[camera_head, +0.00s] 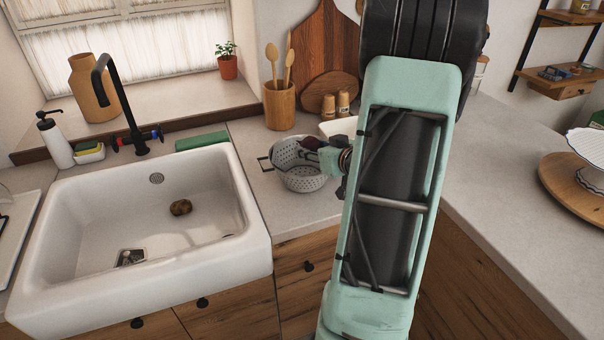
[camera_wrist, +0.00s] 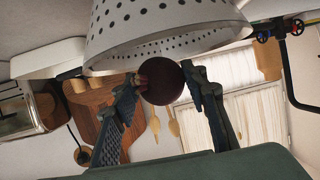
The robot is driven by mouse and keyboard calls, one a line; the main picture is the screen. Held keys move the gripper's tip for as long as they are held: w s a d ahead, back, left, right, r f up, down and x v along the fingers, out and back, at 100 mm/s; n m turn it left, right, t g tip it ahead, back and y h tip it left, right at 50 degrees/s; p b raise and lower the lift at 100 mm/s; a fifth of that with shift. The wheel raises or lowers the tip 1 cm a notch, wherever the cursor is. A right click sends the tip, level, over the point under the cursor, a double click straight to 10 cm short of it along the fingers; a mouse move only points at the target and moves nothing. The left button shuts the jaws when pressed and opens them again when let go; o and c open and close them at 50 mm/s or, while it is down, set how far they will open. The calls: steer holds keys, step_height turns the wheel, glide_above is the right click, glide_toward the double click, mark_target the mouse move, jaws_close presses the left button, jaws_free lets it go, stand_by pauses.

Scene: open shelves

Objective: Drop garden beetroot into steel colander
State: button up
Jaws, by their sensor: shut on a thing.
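The steel colander (camera_head: 303,181) is a pale perforated bowl with a side handle, standing on the counter right of the sink. The garden beetroot (camera_wrist: 162,84) is a dark, round purple-red root, held between the two fingers of my gripper (camera_wrist: 164,76). In the head view, the beetroot (camera_head: 309,143) is a small dark red patch over the colander's opening, beside my gripper (camera_head: 318,148). The colander's perforated wall (camera_wrist: 150,18) fills the top of the wrist view, close to the beetroot. I cannot tell whether they touch. The colander's inside is mostly hidden.
A white sink (camera_head: 120,225) with a brown potato-like item (camera_head: 181,207) lies to the left. A wooden utensil pot (camera_head: 279,106), cutting boards (camera_head: 327,45) and small wooden shakers (camera_head: 342,102) stand behind the colander.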

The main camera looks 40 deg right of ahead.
steer(key=shift+f+b, duration=0.45)
steer(key=shift+f, duration=0.45)
steer(key=o, duration=1.3)
steer(key=shift+c, duration=0.2)
steer(key=v, duration=1.2)
